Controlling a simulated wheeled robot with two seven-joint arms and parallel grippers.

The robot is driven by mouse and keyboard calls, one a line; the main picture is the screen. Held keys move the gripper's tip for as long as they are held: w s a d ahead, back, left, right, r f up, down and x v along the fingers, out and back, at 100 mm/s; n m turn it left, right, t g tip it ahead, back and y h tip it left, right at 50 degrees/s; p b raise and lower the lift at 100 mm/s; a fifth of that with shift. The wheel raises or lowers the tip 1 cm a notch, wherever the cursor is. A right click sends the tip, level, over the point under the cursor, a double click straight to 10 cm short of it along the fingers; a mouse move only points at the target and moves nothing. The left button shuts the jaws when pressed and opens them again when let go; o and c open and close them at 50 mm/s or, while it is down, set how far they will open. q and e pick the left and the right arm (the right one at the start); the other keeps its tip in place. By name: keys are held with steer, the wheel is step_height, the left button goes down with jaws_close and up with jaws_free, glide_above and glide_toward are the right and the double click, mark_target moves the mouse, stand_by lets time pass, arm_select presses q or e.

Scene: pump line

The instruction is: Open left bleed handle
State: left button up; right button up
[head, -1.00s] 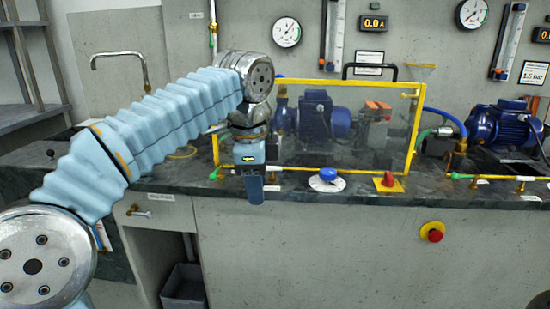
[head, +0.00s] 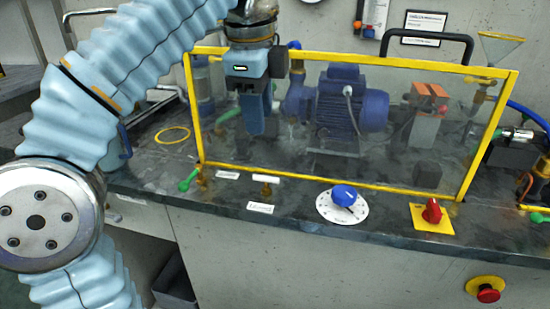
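My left gripper (head: 255,112) points down in front of the left part of the yellow-framed clear guard, above the counter's front strip. One blue finger covers most of the other, so its opening is unclear; no object shows in it. Below it to the left, a green handle (head: 188,180) sits on a small brass valve (head: 202,173) at the guard's lower left corner. Below it, a white handle (head: 265,178) lies crosswise on a brass fitting (head: 267,190). The labels are too small to read, so I cannot tell which is the left bleed handle. The gripper touches neither handle. My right gripper is out of view.
The yellow-framed guard (head: 330,178) stands before a blue pump motor (head: 350,108). A blue knob (head: 344,195) on a white dial and a red knob (head: 432,211) on a yellow plate lie to the right. A red emergency button (head: 488,295) is on the front panel.

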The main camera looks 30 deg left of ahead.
mark_target(265, 177)
arm_select(q)
steer(key=f+b, duration=0.1)
steer(key=f, duration=0.3)
steer(key=w+f+b, duration=0.1)
steer(key=f+b, duration=0.1)
steer(key=f, duration=0.2)
steer(key=w+f+b, duration=0.1)
steer(key=f, duration=0.4)
steer(key=shift+w+a+f, duration=0.1)
steer(key=shift+w+a, duration=0.05)
steer(key=shift+a, duration=0.15)
jaws_close()
